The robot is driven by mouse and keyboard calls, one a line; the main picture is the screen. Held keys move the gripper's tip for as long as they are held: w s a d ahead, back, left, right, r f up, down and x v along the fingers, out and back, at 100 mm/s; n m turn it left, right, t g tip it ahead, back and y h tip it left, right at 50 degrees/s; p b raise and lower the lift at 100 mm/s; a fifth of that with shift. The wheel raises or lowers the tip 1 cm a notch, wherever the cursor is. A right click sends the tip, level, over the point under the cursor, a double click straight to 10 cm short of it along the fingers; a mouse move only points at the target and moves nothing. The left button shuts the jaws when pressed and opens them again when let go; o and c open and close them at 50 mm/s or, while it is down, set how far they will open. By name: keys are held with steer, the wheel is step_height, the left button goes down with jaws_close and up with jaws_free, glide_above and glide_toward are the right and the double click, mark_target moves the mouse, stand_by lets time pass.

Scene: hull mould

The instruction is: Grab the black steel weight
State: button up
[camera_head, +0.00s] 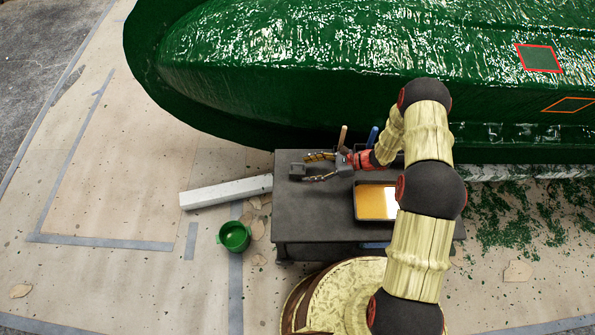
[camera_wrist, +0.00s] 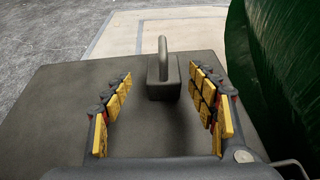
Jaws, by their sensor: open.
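The black steel weight (camera_wrist: 163,78) is a dark block with a loop handle on top. It stands upright on the dark grey table top (camera_wrist: 70,110), near its far edge in the wrist view. In the head view the weight (camera_head: 297,171) is at the left end of the table. My gripper (camera_wrist: 161,92) is open, its two yellow-padded fingers left and right of the line to the weight. The weight is just beyond the fingertips, and nothing is between the fingers. In the head view my gripper (camera_head: 318,168) reaches left, low over the table.
A tray of amber liquid (camera_head: 377,202) sits on the table right of my gripper. Upright handles (camera_head: 372,137) stand behind the gripper. The green hull (camera_head: 270,95) rises along the table's back. A green pot (camera_head: 234,236) and a pale beam (camera_head: 227,192) lie on the floor at left.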

mark_target(302, 168)
steer(key=b+x, duration=0.1)
steer(key=x, duration=0.4)
steer(key=shift+w+a+b, duration=0.1)
steer(key=shift+w+b, duration=0.15)
steer(key=shift+b, duration=0.15)
steer(key=c, duration=0.4)
steer(key=c, duration=1.1)
steer(key=shift+w+r, duration=0.1)
jaws_close()
